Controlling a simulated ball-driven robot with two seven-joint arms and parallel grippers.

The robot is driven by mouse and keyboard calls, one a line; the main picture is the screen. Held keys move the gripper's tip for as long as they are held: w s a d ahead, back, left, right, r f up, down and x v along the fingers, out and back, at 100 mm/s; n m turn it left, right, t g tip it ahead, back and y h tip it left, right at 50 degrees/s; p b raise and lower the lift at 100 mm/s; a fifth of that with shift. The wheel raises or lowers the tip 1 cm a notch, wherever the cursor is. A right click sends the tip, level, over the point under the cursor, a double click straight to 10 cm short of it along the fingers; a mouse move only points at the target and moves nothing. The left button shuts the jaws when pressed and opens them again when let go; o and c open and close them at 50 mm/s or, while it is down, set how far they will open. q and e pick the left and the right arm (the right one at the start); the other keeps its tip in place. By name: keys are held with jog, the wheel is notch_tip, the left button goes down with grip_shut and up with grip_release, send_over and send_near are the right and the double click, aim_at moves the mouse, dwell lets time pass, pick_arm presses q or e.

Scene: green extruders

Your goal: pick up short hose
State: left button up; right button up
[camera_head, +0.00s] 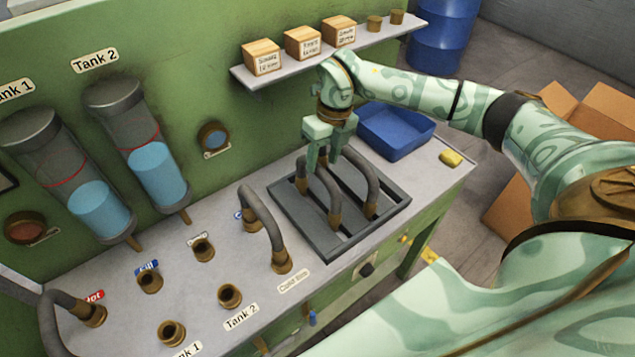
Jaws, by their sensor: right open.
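Two short grey hoses with brown ends rest in the dark slotted tray (287,203) on the right of the bench. The left hose (325,187) and the right hose (364,175) both arch upward. My right gripper (326,158) is open and points down at the upper ends of these hoses. Its fingers hide part of the hoses, and I cannot tell whether they touch one. Another grey hose (265,215) is plugged in on the bench left of the tray. A further hose (52,310) is at the lower left. My left gripper is not in view.
A blue bin (397,133) stands behind the tray, with a yellow sponge (451,158) at the bench edge. A shelf (285,77) with wooden boxes overhangs near my right wrist. Several brown sockets (229,295) stand up from the bench. Two tanks (155,165) hang on the left wall.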

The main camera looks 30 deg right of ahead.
aim_at(319, 166)
jog(key=f, duration=0.2)
jog(key=a+f, duration=0.1)
jog(key=f, duration=0.1)
jog(key=shift+w, duration=0.2)
grip_shut()
